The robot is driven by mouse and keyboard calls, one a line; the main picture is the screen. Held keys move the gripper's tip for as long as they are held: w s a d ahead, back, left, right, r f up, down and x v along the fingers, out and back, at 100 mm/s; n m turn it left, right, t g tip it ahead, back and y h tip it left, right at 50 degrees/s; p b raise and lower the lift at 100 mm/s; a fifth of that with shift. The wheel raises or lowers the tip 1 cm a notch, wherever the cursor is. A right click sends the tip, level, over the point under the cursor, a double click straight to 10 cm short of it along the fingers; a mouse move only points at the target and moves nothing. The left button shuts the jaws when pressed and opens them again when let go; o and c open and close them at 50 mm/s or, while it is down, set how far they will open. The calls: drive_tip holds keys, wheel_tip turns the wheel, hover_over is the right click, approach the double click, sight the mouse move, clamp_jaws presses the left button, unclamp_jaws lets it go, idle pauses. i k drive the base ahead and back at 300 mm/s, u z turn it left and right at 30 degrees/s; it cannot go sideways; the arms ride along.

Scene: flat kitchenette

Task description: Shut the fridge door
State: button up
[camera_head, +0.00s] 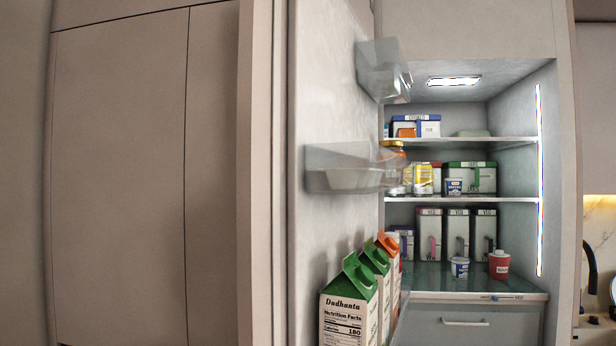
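The fridge door (325,100) stands wide open on the left side of the fridge (480,220), with its inner face and shelves toward the opening. Its edge (265,200) shows as a tall beige strip. A jar and cans stand on the door's middle bin (345,180), and several cartons (350,306) stand low on the door. The upper bin (383,72) looks empty. My gripper is not in view.
Inside the fridge, shelves (455,199) hold boxes, cups and containers, above a drawer (465,325). Beige cabinet panels (120,180) fill the left. A counter with a dark tap (590,268) is at the far right. The floor is not visible.

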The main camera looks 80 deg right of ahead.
sight(308, 179)
drive_tip(key=i, duration=1.05)
drive_tip(key=z, duration=3.95)
